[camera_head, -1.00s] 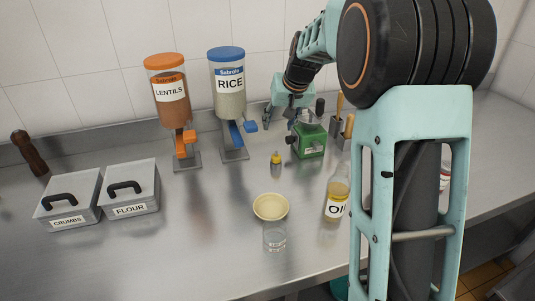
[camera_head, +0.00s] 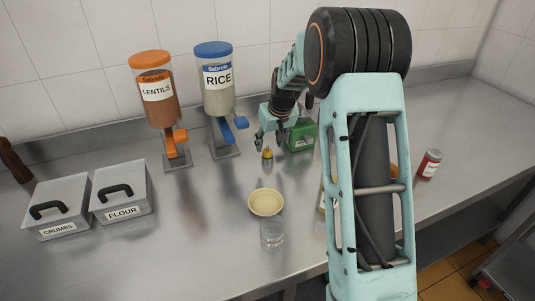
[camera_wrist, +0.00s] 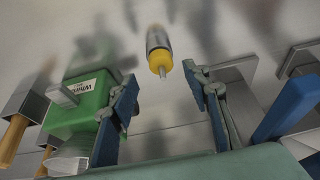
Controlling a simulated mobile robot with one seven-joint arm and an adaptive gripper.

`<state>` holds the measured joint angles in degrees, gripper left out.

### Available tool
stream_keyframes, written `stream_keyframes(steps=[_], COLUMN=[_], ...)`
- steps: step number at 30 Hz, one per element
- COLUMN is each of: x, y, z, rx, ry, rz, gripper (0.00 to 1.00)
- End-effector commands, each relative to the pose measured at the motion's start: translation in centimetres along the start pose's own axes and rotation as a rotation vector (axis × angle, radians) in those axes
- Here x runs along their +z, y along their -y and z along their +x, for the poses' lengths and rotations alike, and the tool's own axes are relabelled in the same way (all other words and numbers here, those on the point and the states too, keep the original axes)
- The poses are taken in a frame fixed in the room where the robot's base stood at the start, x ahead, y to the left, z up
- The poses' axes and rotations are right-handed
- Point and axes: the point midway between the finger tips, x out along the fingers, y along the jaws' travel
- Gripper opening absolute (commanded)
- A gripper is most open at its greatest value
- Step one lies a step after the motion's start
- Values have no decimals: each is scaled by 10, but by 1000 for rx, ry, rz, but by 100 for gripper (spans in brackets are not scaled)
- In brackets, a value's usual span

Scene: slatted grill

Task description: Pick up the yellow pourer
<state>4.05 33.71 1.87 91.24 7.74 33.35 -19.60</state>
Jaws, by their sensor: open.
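The yellow pourer (camera_head: 267,154) is small and stands on the steel counter in front of the green box. In the wrist view the pourer (camera_wrist: 159,58) shows a grey body, a yellow collar and a thin spout pointing toward the camera. My gripper (camera_head: 270,142) is just above and behind it in the head view. In the wrist view my gripper (camera_wrist: 160,80) is open and empty. The pourer lies beyond the fingertips, roughly centred between them and apart from both.
A green box (camera_head: 302,136) is right of my gripper; rice (camera_head: 219,92) and lentils (camera_head: 158,92) dispensers are left. A cream bowl (camera_head: 266,202) and a clear glass (camera_head: 272,235) are in front. A red jar (camera_head: 429,164) is far right. Counter around the pourer is clear.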

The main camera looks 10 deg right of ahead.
Motion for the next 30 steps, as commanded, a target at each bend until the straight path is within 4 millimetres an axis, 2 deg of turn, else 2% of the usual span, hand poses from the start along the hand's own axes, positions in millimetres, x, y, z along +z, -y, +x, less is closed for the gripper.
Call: stream_keyframes(steps=[3,7,17,27,30], x=[3,2,2,2,2], y=[4,3,3,3,3], z=[18,32,38,37,37], rx=[-2,-1,0,0,0], ry=[6,2,1,1,1], rz=[0,0,0,0,0], gripper=[44,44,43,6,6])
